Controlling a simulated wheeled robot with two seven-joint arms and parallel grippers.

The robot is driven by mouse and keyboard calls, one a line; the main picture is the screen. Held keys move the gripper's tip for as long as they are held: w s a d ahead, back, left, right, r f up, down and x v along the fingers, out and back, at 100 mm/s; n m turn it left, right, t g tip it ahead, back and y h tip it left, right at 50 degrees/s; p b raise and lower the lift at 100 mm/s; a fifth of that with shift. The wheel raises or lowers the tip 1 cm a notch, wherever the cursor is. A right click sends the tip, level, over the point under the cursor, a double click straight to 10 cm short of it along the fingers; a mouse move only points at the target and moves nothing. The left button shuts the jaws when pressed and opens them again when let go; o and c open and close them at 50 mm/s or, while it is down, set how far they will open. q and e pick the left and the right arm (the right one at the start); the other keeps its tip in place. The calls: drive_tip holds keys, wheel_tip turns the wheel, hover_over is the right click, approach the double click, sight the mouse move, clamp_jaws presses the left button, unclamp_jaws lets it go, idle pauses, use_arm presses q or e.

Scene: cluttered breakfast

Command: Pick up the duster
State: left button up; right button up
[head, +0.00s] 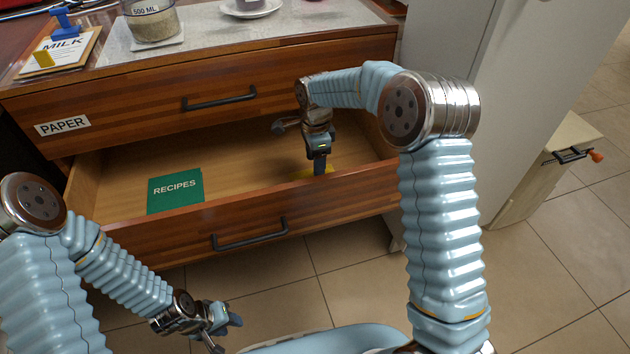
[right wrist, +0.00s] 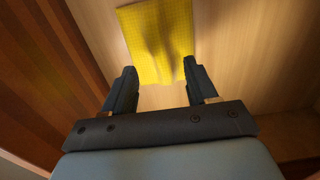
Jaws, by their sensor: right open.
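The duster (right wrist: 158,35) is a yellow textured cloth lying on the drawer floor. In the right wrist view it lies beyond and partly between the fingertips. In the head view only a yellow edge of the duster (head: 328,170) shows beside my right gripper (head: 319,168), which hides the rest. My right gripper, also in the right wrist view (right wrist: 160,85), is open, points down into the open drawer and holds nothing. My left gripper (head: 236,320) is low in front of the drawer, over the floor; its fingers are too small to judge.
The open lower drawer (head: 245,222) also holds a green RECIPES booklet (head: 175,190) at its left. A closed drawer labelled PAPER (head: 220,98) is above. Drawer walls stand close around my right gripper. The counter above carries a jar (head: 152,22) and a MILK clipboard (head: 62,50).

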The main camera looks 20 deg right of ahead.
wheel_tip(320, 180, down, 6)
drive_tip(key=shift+w+r+b, duration=0.1)
drive_tip(key=shift+r+b, duration=0.15)
drive_tip(key=shift+b, duration=0.05)
drive_tip(key=c, duration=1)
drive_tip(key=shift+r, duration=0.15)
drive_tip(key=shift+c, duration=0.2)
wheel_tip(320, 180, up, 10)
drive_tip(key=shift+f+p, duration=0.1)
drive_tip(key=shift+p, duration=0.5)
drive_tip(key=o, duration=0.5)
drive_tip(key=shift+c, duration=0.2)
drive_tip(key=c, duration=0.4)
